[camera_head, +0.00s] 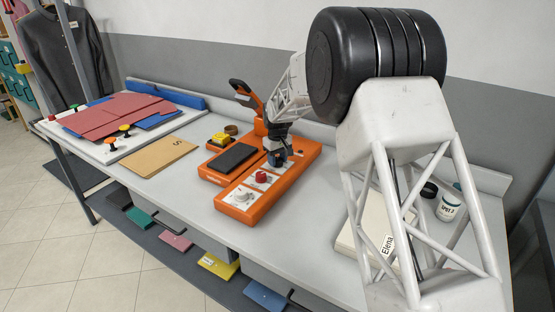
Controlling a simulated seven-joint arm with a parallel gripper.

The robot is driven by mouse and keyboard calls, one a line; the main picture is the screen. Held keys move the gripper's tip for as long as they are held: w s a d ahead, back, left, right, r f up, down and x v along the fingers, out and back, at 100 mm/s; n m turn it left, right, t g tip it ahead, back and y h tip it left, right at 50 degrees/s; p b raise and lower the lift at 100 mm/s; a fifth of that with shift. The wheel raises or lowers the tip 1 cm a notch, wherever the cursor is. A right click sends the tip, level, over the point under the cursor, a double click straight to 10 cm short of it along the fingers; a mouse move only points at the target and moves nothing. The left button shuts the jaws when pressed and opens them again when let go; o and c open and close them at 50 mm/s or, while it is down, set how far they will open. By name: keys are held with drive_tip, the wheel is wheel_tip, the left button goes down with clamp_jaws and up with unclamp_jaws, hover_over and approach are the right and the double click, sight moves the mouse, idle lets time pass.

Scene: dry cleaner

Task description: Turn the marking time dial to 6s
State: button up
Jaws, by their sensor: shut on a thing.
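The orange marking machine (240,210) stands on the grey table, with a row of controls along its right-hand panel. A pale dial (243,196) on a white plate is at the near end, with a red knob (262,177) just beyond it. My gripper (277,160) points down at the panel beyond the red knob. It is shut on a control there, which the fingers mostly hide. I take this to be the marking time dial. Its pointer and scale are too small and covered to read.
A black pad (231,158) and a yellow button (221,139) sit left of the panel. A tan envelope (159,157) and a white board with red folded cloth (115,117) lie further left. A book (374,229) and a white jar (450,207) are at right.

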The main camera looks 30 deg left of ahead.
sight(278, 159)
drive_tip(key=m, duration=1.1)
idle(0.3)
drive_tip(key=shift+m, duration=0.3)
drive_tip(key=o, duration=0.9)
drive_tip(key=shift+r, duration=0.1)
drive_tip(key=shift+r, duration=3.85)
drive_tip(key=shift+d, duration=0.1)
